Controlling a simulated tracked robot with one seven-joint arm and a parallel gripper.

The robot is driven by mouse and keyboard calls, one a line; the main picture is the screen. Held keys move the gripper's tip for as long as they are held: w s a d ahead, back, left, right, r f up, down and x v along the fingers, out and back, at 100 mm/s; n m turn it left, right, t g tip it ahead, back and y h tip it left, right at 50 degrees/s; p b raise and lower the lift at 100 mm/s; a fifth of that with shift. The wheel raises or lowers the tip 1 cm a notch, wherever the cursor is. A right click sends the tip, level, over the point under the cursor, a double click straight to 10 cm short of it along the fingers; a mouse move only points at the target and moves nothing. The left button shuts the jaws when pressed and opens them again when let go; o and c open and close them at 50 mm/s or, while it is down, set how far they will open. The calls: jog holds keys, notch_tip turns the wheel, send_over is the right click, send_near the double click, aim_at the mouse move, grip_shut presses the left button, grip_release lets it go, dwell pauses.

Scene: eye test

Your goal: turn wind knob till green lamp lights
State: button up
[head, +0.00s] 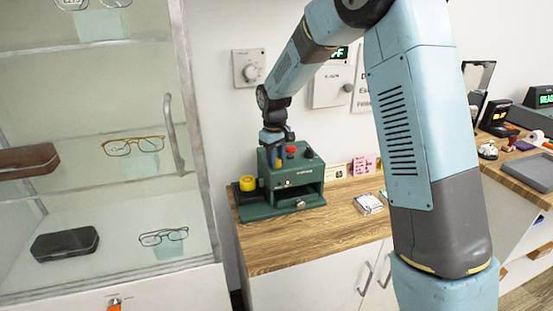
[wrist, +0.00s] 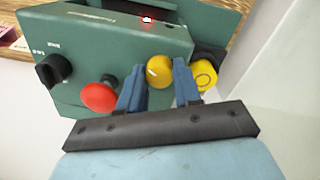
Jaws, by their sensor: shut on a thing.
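A green machine (head: 292,178) stands on the wooden counter; it fills the top of the wrist view (wrist: 120,40). My gripper (head: 277,157) is over its top, pointing down. In the wrist view my gripper (wrist: 159,85) has its blue fingers on both sides of a round yellow knob (wrist: 158,71) and is shut on it. A red mushroom knob (wrist: 99,97) and a black pointer knob (wrist: 54,70) with small labels are to the left. I see no green light on the machine. I cannot read which knob is marked wind.
A larger yellow button (head: 248,183) sits on the machine's low left part. A glass cabinet (head: 195,140) with spectacles stands close on the left. Cards (head: 368,203) lie on the counter (head: 285,245) to the right. A wall box (head: 328,88) hangs behind.

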jog(key=m, duration=0.4)
jog(key=shift+w+a+r+m, duration=0.15)
jog(key=shift+m, duration=0.15)
jog(key=m, duration=0.3)
jog(key=shift+m, duration=0.3)
jog(key=m, duration=0.7)
jog(key=shift+g, duration=0.3)
jog(key=m, duration=0.5)
jog(key=shift+w+m, duration=0.1)
jog(key=shift+m, duration=0.2)
jog(key=m, duration=0.5)
jog(key=shift+m, duration=0.4)
jog(key=o, duration=1)
jog(key=shift+d, duration=0.2)
jog(key=shift+o, duration=0.2)
